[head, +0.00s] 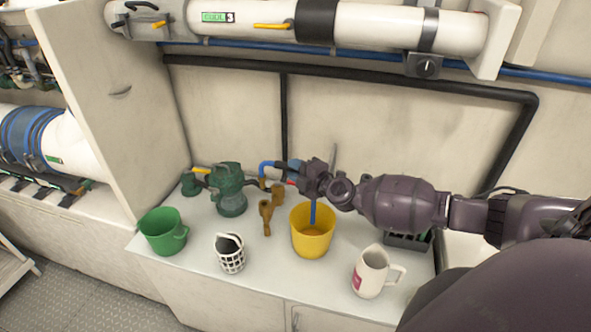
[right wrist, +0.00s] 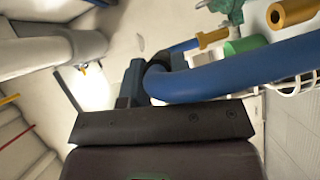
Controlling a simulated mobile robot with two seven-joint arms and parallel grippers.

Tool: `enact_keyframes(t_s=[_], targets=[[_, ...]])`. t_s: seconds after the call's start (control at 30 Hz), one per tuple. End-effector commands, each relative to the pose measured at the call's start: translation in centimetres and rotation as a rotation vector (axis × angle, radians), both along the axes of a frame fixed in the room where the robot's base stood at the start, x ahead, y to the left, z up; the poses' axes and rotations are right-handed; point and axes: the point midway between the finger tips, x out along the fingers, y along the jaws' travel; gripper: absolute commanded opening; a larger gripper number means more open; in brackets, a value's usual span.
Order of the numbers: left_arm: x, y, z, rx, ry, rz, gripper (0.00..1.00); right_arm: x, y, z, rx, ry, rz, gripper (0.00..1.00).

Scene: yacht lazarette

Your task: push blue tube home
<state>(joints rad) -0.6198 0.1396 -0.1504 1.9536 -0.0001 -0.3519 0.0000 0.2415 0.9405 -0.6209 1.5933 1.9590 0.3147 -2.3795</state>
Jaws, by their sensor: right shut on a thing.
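The blue tube (head: 266,165) bends down beside the green pump (head: 229,188) and the brass fitting next to it. My right gripper (head: 300,178) is shut on the blue tube above the back of the counter. In the right wrist view the tube (right wrist: 235,74) runs thick and close across the jaws (right wrist: 150,85). A brass end piece (right wrist: 213,37) shows by a blue length there; I cannot tell if the tube is seated. A blue length (head: 312,213) also hangs into the yellow bucket (head: 313,242). My left gripper is out of view.
On the white counter (head: 195,240) stand a green bucket (head: 161,232), a black-and-white mug (head: 231,256), a brass fitting (head: 266,216) and a white jug (head: 370,272). A black pipe (head: 400,85) runs along the wall behind. A cabinet stands at left.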

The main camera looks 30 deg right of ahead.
Motion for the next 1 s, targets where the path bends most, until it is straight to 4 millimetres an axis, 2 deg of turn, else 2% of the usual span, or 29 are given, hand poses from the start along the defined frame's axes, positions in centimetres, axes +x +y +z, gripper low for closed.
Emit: enact_keyframes(t_s=[0.2,0.5,0.7,1.0], targets=[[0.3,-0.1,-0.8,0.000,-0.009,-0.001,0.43,0.0,0.1,-2.0,0.001,0.000,0.000,0.00],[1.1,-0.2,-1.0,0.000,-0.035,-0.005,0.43,0.0,0.1,-4.3,0.001,0.001,0.000,0.00],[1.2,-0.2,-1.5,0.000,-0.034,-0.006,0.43,0.0,0.1,-5.3,0.002,0.001,0.000,0.00],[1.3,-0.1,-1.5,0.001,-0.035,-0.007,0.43,0.0,0.1,-5.6,0.001,0.001,0.001,0.00]])
